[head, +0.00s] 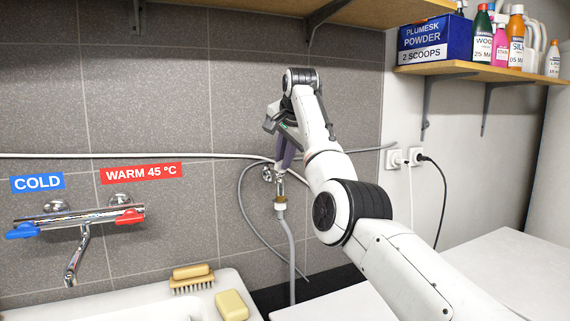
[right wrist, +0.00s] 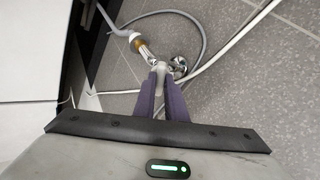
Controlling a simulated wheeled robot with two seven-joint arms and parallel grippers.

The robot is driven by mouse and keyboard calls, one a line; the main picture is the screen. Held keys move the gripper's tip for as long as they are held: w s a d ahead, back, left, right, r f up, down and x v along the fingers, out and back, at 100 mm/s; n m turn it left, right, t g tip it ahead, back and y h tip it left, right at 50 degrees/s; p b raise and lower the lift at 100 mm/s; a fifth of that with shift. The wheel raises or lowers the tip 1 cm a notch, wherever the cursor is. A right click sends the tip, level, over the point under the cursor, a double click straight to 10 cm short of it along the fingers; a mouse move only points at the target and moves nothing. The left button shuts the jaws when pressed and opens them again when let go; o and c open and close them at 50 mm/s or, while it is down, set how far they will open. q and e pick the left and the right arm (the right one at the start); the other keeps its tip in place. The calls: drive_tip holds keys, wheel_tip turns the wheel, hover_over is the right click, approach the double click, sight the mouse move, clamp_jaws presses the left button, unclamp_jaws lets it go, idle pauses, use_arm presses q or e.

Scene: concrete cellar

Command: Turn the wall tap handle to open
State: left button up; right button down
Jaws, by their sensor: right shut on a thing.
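The wall tap (head: 280,187) is a small chrome tap low on the tiled wall, with a brass-coloured collar and a grey hose hanging from its outlet. In the right wrist view the tap (right wrist: 147,53) lies just beyond my fingertips, with its round wall flange beside it. My right gripper (head: 283,163) reaches it from above, and its purple fingers (right wrist: 164,76) are shut on the tap handle. The fingers hide most of the handle, so I cannot tell its exact angle. My left gripper is in neither view.
A mixer tap (head: 80,216) with blue and red handles is on the wall at left, above a white sink. A brush (head: 192,279) and soap (head: 232,305) lie on its rim. The grey hose (head: 290,255) and pale pipes run close around my gripper. Wall sockets (head: 405,158) are at right.

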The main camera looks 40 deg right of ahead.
drive_tip(key=shift+n+t+b, duration=0.3)
drive_tip(key=shift+n+b, duration=0.25)
drive_tip(key=shift+n, duration=1.75)
drive_tip(key=shift+s+d+n+t+y, duration=0.1)
drive_tip(key=shift+n+t+y, duration=0.2)
drive_tip(key=shift+n, duration=2.1)
